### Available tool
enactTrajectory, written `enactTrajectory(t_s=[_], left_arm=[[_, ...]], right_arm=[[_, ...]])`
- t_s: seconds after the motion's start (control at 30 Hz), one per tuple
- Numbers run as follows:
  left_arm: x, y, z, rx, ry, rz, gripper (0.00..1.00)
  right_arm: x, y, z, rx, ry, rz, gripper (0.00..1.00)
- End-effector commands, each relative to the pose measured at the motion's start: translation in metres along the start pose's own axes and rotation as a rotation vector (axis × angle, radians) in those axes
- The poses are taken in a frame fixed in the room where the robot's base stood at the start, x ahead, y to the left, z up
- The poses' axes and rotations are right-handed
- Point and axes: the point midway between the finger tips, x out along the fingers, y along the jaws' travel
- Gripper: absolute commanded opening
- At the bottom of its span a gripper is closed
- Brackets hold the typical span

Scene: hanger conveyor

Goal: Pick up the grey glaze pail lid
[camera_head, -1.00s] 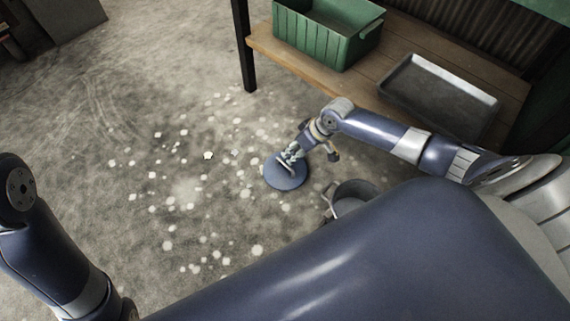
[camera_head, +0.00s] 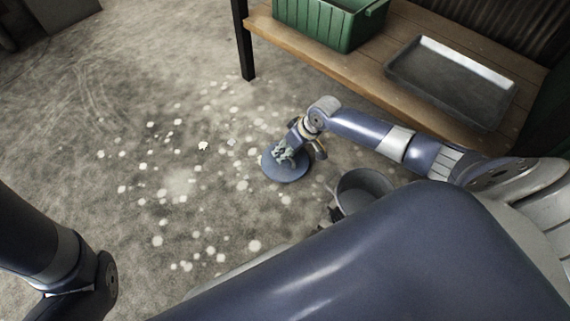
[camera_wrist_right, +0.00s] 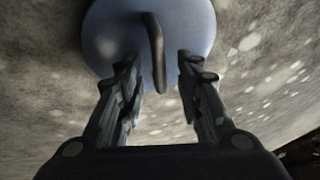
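The grey-blue pail lid (camera_head: 287,173) is a round disc low over the speckled floor in the head view. In the right wrist view the lid (camera_wrist_right: 103,42) fills the top middle, with a dark bar handle (camera_wrist_right: 154,50) standing across it. My right gripper (camera_head: 284,154) is at the lid; in the wrist view its two fingers (camera_wrist_right: 157,68) are apart, one on each side of the handle, with gaps between. Whether the lid rests on the floor is hard to tell. My left gripper is not in view; only my left arm shows.
A grey pail (camera_head: 362,188) stands on the floor right of the lid, partly behind my body. A wooden bench (camera_head: 400,97) at the back right bears a green crate (camera_head: 315,22) and a metal tray (camera_head: 450,82). Pale spots mark the open floor on the left.

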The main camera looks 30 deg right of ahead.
Motion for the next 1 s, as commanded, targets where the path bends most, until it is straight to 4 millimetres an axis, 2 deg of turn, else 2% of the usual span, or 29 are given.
enactTrajectory(t_s=[0.3,0.33,0.47,0.5,1.0], left_arm=[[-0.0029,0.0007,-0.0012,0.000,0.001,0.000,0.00],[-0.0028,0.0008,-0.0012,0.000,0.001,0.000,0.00],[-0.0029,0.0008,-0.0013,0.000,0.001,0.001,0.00],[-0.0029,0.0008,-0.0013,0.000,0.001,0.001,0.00],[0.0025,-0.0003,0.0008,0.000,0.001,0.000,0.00]], right_arm=[[0.0033,-0.0003,-0.0010,0.000,0.001,0.000,0.33],[0.0033,-0.0003,-0.0010,0.000,0.001,0.000,0.31],[0.0033,-0.0003,-0.0009,0.000,0.001,0.000,0.01],[0.0033,-0.0003,-0.0009,0.000,0.001,0.000,0.00],[-0.0032,-0.0014,-0.0038,0.000,0.002,0.000,0.00]])
